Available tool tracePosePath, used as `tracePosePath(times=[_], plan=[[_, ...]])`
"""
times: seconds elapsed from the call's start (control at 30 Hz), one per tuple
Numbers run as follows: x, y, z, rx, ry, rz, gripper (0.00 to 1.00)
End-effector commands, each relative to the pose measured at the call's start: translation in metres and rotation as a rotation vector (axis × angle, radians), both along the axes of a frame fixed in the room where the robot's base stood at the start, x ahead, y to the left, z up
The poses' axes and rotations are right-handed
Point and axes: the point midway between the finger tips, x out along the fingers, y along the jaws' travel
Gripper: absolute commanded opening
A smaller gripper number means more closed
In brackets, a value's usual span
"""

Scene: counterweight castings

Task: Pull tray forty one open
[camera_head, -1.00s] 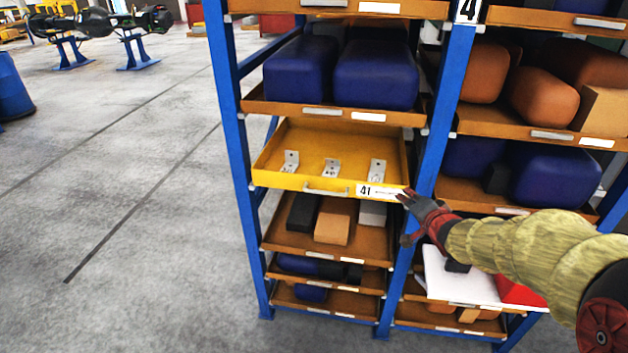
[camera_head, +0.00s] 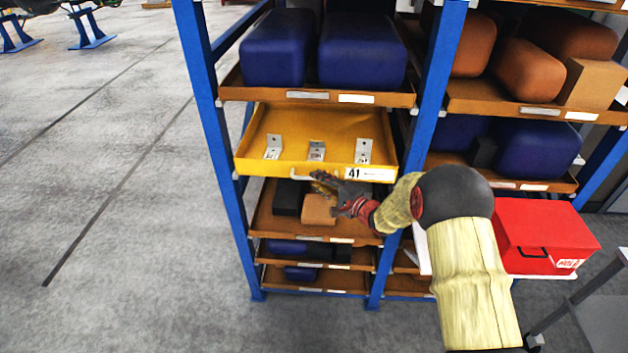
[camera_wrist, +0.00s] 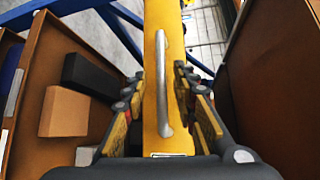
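The yellow tray (camera_head: 335,140), labelled 41 on its front, sits in the blue rack and holds three metal brackets (camera_head: 317,151). Its light metal handle (camera_wrist: 164,85) is on the tray's front face and also shows in the head view (camera_head: 314,177). My gripper (camera_head: 325,183) is at the tray front by the handle. In the wrist view my gripper (camera_wrist: 160,95) is open, with one finger on each side of the tray front and handle. Gaps show between the fingers and the handle. The handle's right end is partly hidden by my gripper in the head view.
Brown shelves with dark blue castings (camera_head: 362,52) lie above the tray. A lower shelf (camera_head: 347,228) holds a black block (camera_head: 289,197) and a tan block (camera_head: 319,209). A red box (camera_head: 545,235) stands at right. Open floor (camera_head: 100,200) lies left of the rack.

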Motion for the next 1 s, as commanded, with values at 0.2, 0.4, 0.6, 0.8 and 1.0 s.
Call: tracePosePath(times=[0.2,0.4,0.6,0.8,1.0], plan=[[0.016,0.015,-0.003,-0.001,-0.002,-0.001,0.28],[0.02,0.018,-0.003,0.0,-0.001,-0.002,0.28],[0.019,0.018,-0.003,0.0,-0.001,-0.002,0.25],[0.019,0.017,-0.003,-0.002,-0.001,-0.002,0.13],[0.019,0.017,-0.003,-0.002,-0.001,-0.002,0.02]])
